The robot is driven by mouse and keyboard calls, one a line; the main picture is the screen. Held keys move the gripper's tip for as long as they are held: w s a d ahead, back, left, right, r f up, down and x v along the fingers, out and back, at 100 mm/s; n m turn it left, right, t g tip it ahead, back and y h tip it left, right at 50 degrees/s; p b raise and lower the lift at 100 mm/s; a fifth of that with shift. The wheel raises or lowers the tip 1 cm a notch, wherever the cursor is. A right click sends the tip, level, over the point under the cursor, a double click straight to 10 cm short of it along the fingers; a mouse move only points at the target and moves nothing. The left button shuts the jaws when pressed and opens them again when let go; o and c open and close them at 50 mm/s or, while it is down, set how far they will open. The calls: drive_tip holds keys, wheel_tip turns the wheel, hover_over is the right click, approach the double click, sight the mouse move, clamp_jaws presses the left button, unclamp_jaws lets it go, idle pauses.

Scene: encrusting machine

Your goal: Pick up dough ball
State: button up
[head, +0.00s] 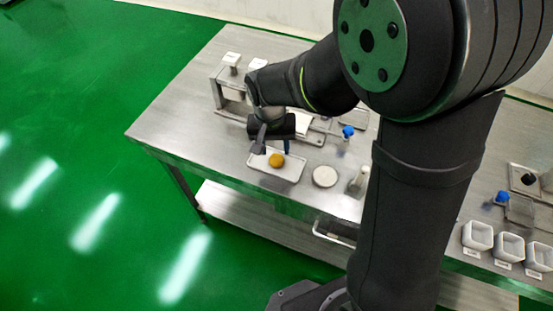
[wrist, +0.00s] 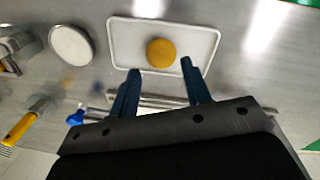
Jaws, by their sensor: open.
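The dough ball (head: 276,160) is a small golden-yellow round lump lying on a white rectangular tray (head: 290,173) near the table's front edge. In the wrist view the dough ball (wrist: 160,53) sits near the middle of the tray (wrist: 118,45), just beyond the fingertips. My gripper (wrist: 160,68) is open and empty, its two blue fingers apart with the ball showing in the gap ahead of them. In the head view my gripper (head: 273,147) is just above and behind the ball, partly hidden by my wrist. I cannot tell its exact height over the tray.
A round white dish (head: 325,177) stands right of the tray, with a metal cylinder (head: 359,180) beyond it. A metal machine (head: 230,88) stands at the back left. A blue-knobbed item (head: 348,132) stands behind. The steel table's left front (head: 185,125) is clear.

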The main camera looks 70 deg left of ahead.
sight(277, 164)
wheel_tip(277, 164, down, 5)
drive_tip(key=shift+w+d+f, duration=0.1)
drive_tip(key=shift+d, duration=0.05)
drive_tip(key=c, duration=0.6)
